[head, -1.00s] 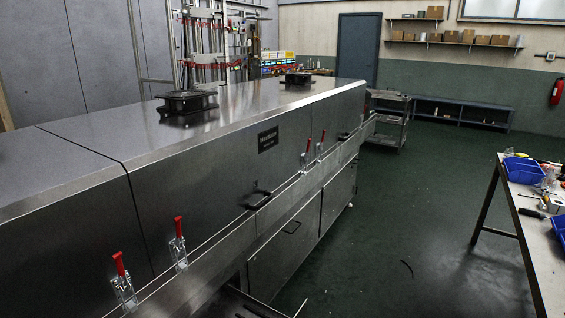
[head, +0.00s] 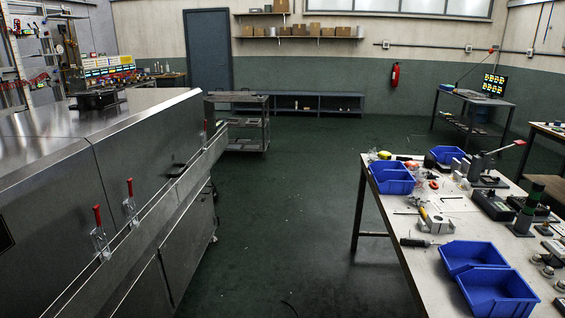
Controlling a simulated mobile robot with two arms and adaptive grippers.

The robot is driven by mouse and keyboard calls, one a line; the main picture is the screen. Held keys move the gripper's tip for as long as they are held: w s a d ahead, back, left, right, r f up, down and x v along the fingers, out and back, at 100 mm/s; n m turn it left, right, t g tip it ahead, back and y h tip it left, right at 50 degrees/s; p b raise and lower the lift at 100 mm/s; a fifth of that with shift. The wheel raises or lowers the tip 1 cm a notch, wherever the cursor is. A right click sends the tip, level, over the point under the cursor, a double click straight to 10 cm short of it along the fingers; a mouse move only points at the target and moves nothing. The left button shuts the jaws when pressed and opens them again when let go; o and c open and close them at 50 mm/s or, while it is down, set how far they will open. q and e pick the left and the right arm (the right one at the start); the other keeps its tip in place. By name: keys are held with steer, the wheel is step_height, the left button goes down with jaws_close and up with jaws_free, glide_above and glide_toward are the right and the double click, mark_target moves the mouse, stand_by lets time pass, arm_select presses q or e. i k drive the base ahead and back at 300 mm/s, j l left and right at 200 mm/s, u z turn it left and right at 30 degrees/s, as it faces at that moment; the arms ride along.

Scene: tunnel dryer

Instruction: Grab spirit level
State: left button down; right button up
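I cannot make out a spirit level for certain in the head view. A workbench (head: 425,275) on the right holds many small items, some too small or dark to tell apart. Among them are a yellow item (head: 384,155) at its far end, a screwdriver-like tool (head: 416,242) near its left edge, and blue bins (head: 474,256). Neither of my grippers is in view.
The steel tunnel dryer (head: 140,165) with red-handled clamps fills the left side. A metal cart (head: 243,128) stands beyond its end. The green floor (head: 290,210) between dryer and workbench is mostly clear. A desk with a screen (head: 475,98) stands at the back right.

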mark_target(220, 125)
steer(key=i, duration=1.85)
